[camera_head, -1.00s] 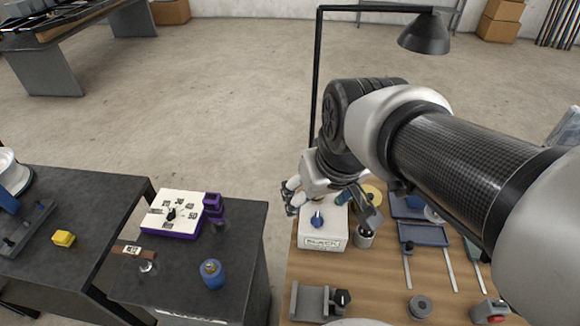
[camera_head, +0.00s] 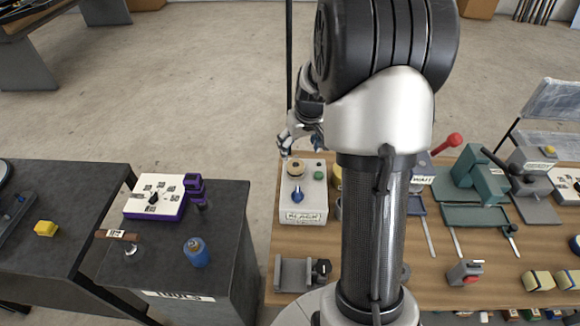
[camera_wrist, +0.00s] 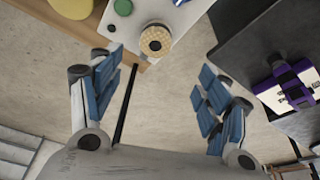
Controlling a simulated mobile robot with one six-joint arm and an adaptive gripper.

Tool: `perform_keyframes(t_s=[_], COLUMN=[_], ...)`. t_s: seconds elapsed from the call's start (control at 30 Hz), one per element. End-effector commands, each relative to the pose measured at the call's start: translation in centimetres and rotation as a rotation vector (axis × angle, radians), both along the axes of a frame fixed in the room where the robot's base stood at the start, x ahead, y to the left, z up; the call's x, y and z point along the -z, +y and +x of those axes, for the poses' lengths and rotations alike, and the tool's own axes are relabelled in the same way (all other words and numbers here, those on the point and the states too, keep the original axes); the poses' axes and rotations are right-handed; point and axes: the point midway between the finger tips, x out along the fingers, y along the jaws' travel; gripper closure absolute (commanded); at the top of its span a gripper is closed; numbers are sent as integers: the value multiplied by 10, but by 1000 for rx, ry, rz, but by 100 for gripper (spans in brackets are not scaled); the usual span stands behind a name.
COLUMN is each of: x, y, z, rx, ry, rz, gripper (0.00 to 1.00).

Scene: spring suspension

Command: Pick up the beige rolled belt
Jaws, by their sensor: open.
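The beige rolled belt is a small round roll with a dark centre. It sits on top of the white box (camera_head: 303,208) near its far end; in the head view the roll (camera_head: 296,167) is small, and in the wrist view it (camera_wrist: 155,41) is clear at top centre, on a corner of the box (camera_wrist: 180,22). My gripper (camera_head: 302,138) is beyond the far edge of the box in the head view. In the wrist view the blue-padded fingers of my gripper (camera_wrist: 160,88) are wide apart and empty, with the roll beyond the fingertips, between their lines and untouched.
The box also carries a blue knob (camera_head: 297,194) and a green button (camera_head: 318,175). It stands on the wooden bench (camera_head: 440,280). A dark lamp pole (camera_wrist: 127,105) runs between my fingers' lines. A dark table (camera_head: 230,235) with a purple-and-white device (camera_head: 153,200) stands left, across a gap.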

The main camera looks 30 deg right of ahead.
Motion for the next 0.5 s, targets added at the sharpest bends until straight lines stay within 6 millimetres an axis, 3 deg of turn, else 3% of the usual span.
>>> perform_keyframes(t_s=[0.03,0.3,0.5], x=[16,70,87], y=[0,-5,-7], z=[3,19,26], rx=[-1,1,0], ry=[3,3,1], rz=[3,2,1], gripper=[30,30,30])
